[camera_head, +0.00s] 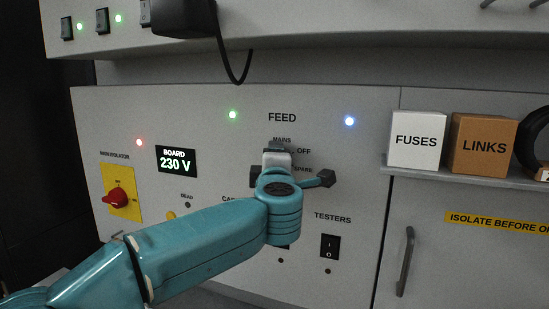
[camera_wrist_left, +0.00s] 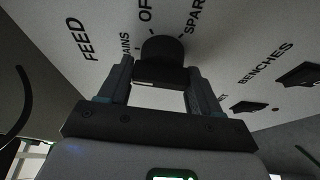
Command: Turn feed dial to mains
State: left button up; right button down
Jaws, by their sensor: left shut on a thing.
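The feed dial (camera_wrist_left: 162,48) is a dark round knob with a bar-shaped grip, under the word FEED on the grey panel. The labels MAINS, OFF and SPARE stand around it. My left gripper (camera_head: 279,151) reaches up to the dial in the head view and hides most of it. In the left wrist view the fingers of my left gripper (camera_wrist_left: 161,68) stand on both sides of the dial's grip, shut on it. Which label the dial points at cannot be told. My right gripper is not in view.
A board display (camera_head: 177,159) reads 230 V. A red main isolator knob (camera_head: 116,198) is at the left. A testers switch (camera_head: 330,246) sits low right of the arm. A white FUSES box (camera_head: 416,140) and brown LINKS box (camera_head: 483,145) stand on a shelf. A black cable (camera_head: 236,72) hangs above.

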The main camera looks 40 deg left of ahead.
pick_arm(q)
jog(key=shift+n, duration=0.4)
jog(key=o, duration=1)
jog(key=shift+c, duration=0.2)
jog(key=b+v, duration=0.4)
jog(key=v, duration=1.2)
jog(key=shift+r, duration=0.2)
jog(key=shift+s+d, duration=0.1)
